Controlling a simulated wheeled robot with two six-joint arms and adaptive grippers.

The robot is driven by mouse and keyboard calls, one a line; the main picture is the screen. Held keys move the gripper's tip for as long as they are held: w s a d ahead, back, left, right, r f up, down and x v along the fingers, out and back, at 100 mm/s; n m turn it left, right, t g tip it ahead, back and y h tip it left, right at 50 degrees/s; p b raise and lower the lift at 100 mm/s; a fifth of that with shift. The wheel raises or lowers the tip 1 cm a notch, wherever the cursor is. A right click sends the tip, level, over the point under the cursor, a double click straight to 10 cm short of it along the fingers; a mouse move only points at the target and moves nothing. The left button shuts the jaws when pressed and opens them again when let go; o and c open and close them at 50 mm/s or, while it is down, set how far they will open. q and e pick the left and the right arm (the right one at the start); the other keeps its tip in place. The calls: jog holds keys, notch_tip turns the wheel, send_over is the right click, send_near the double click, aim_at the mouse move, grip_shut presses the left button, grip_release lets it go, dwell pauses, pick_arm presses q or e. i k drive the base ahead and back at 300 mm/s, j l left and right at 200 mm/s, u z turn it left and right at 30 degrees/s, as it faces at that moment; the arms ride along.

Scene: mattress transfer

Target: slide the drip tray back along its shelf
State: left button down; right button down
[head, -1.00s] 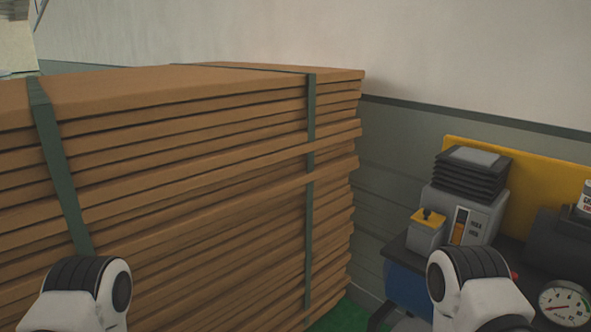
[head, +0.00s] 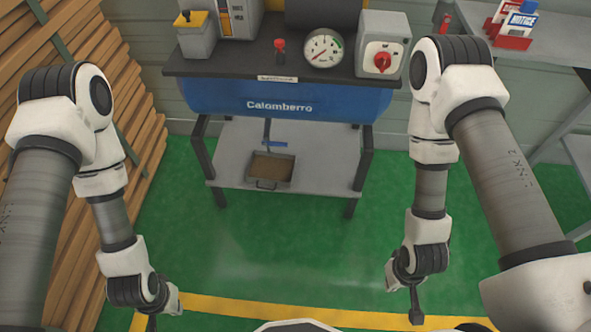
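The drip tray (head: 270,184) is a small grey rectangular tray with a brownish inside and a handle at its front. It sits on the grey lower shelf (head: 325,165) under the blue compressor tank, near the shelf's front edge. A blue valve handle (head: 275,143) on a short pipe is just behind and above it. My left gripper (head: 152,322) hangs low at the left, cut by the picture's bottom edge, well short of the tray. My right gripper (head: 416,316) points down at the lower right, also apart from the tray. Neither gripper's finger opening can be made out.
The blue tank (head: 290,103) and its black top with a gauge (head: 323,48) overhang the shelf, between dark legs. Stacked brown boards (head: 62,215) stand at the left. A grey table (head: 560,40) with notice cards is at the right. Green floor in front is clear.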

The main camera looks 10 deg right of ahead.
aim_at(276, 169)
jog(key=i+j+z, duration=0.15)
jog(key=j+z, duration=0.2)
jog(key=i+j+z, duration=0.15)
jog(key=j+z, duration=0.2)
jog(key=i+j+z, duration=0.1)
jog(key=j+z, duration=0.65)
jog(key=j, duration=0.1)
